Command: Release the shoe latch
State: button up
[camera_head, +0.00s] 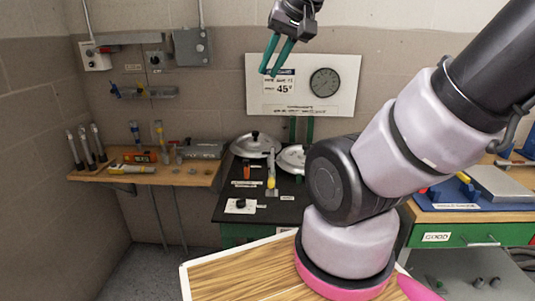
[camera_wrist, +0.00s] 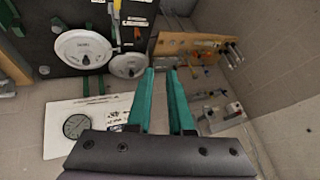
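I cannot say for certain which part is the shoe latch. A lever with a yellow end (camera_head: 271,181) stands on the black bench top (camera_head: 241,217), below the white discs and well below my gripper. A second disc (camera_head: 291,158) is partly hidden by my arm.
The white board with a round gauge (camera_head: 325,82) is on the wall. A wooden shelf (camera_head: 190,178) at left holds upright tools and small parts. A green workbench (camera_head: 470,235) stands at right. A wooden top (camera_head: 235,275) lies in the foreground. My arm covers the centre right.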

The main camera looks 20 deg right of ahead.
jog(key=w+d+f, duration=0.1)
jog(key=w, duration=0.1)
jog(key=w+d+f+n, duration=0.1)
jog(key=w, duration=0.1)
jog(key=w+d+f+n, duration=0.1)
jog(key=w, duration=0.2)
jog(key=shift+d+f+g+h, duration=0.1)
jog(key=shift+f+g+h, duration=0.2)
jog(key=shift+h, duration=0.1)
grip_shut()
jog(key=w+d+f+n+h, duration=0.2)
jog(key=w+f+n, duration=0.5)
jog(key=w+f, duration=0.3)
jog(key=w+d+f+n+h, duration=0.2)
jog(key=w+f+n, duration=0.5)
jog(key=w+f, duration=0.2)
notch_tip(320, 180, down, 2)
jog(key=shift+w+f+n, duration=0.2)
jog(key=shift+w+n, duration=0.15)
jog(key=shift+n, duration=0.05)
jog(key=shift+d, duration=0.15)
jog(key=x, duration=1.4)
jog(key=shift+s+d+f, duration=0.1)
jog(key=shift+s, duration=0.05)
